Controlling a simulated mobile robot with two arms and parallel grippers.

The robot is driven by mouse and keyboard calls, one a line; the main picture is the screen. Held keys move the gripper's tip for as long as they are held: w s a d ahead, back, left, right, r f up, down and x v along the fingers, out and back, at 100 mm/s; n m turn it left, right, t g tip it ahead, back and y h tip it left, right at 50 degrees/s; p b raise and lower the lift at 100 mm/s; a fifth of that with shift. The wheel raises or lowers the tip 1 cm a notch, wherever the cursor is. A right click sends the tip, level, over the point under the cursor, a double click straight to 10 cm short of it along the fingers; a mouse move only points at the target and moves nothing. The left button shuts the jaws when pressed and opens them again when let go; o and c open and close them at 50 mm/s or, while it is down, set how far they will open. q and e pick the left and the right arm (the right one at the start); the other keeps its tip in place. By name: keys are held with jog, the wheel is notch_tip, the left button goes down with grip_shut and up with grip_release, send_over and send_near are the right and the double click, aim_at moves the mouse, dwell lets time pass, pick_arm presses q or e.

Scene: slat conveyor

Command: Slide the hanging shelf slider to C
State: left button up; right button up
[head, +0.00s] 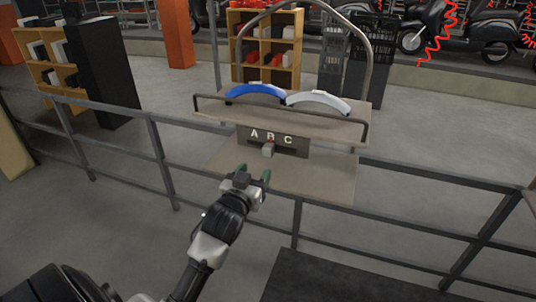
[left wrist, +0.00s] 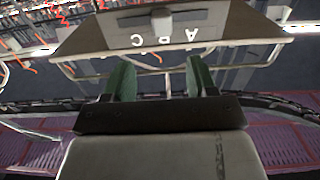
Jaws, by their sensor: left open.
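The hanging shelf (head: 220,107) has a dark panel (head: 296,150) marked A, B and C under its upper board. My right gripper is out of view.
A blue curved piece (head: 256,93) and a white one (head: 318,102) lie on the upper board. The lower board (head: 325,182) lies below the panel. A metal railing (head: 157,150) runs across both sides. Beyond it are shelves with boxes (head: 267,57) and open floor.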

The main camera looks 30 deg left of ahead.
aim_at(267, 152)
pick_arm(q)
jog(key=x, duration=0.2)
jog(key=p+x, duration=0.1)
jog(key=x, duration=0.1)
jog(key=shift+w+a, duration=0.3)
jog(key=shift+a, duration=0.15)
jog(key=x, duration=0.2)
jog(key=p+x, duration=0.1)
jog(key=x, duration=0.1)
jog(key=shift+w+d, duration=0.15)
jog(key=shift+d, duration=0.15)
jog(key=shift+x, duration=0.9)
jog(key=shift+a+f, duration=0.1)
jog(key=shift+f, duration=0.05)
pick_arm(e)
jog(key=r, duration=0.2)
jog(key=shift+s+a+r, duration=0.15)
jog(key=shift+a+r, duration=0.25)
